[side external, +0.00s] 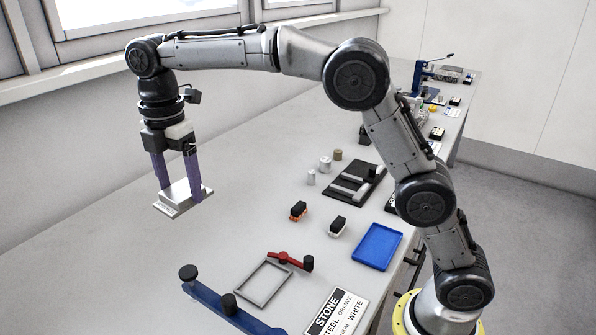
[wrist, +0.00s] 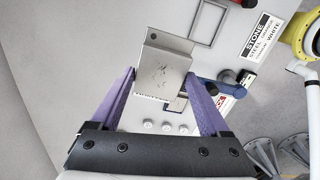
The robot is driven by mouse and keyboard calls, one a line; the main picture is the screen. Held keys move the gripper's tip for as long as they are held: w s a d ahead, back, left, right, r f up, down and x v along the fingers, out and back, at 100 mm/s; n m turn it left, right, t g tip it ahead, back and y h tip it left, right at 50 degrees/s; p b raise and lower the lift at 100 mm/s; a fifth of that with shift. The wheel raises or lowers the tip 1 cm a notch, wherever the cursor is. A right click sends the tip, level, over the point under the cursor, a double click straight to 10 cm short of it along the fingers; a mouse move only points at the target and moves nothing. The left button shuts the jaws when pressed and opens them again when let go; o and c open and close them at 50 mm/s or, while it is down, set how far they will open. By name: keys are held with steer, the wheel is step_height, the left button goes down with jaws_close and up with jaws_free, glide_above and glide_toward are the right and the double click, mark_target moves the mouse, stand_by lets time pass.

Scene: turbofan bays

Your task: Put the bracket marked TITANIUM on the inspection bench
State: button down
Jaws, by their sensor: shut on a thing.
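My gripper (side external: 181,192) is shut on a silver-grey metal bracket, high at the left in the side external view. The bracket (side external: 176,197) is a bent plate with a pale marked strip on its lower edge, too small to read. In the wrist view the bracket (wrist: 162,70) sits between the two purple fingers of my gripper (wrist: 162,77), with scratch-like marks on its face and tiny lettering along its near edge. It appears held clear of the grey worktop. I cannot tell which surface is the inspection bench.
On the worktop (side external: 235,180) are a grey frame (side external: 263,283), a blue bar with dark knobs (side external: 225,305), a red clamp-like part (side external: 288,259), a blue tray (side external: 377,246) and a black fixture (side external: 355,182). Small black-topped blocks (side external: 338,226) stand mid-table.

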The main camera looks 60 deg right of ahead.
steer(key=w+a+f, duration=0.5)
steer(key=w, duration=0.1)
steer(key=shift+w+a+f, duration=0.25)
steer(key=shift+a+f, duration=0.05)
steer(key=shift+f, duration=2.45)
steer(key=shift+w+a+f, duration=0.25)
steer(key=shift+w+f, duration=0.05)
steer(key=shift+f, duration=2.5)
steer(key=shift+w+a+f, duration=0.25)
steer(key=shift+a+f, duration=0.05)
steer(key=shift+f, duration=2.45)
steer(key=shift+f, duration=0.1)
jaws_free()
steer(key=shift+f, duration=0.1)
step_height(320, 180, up, 12)
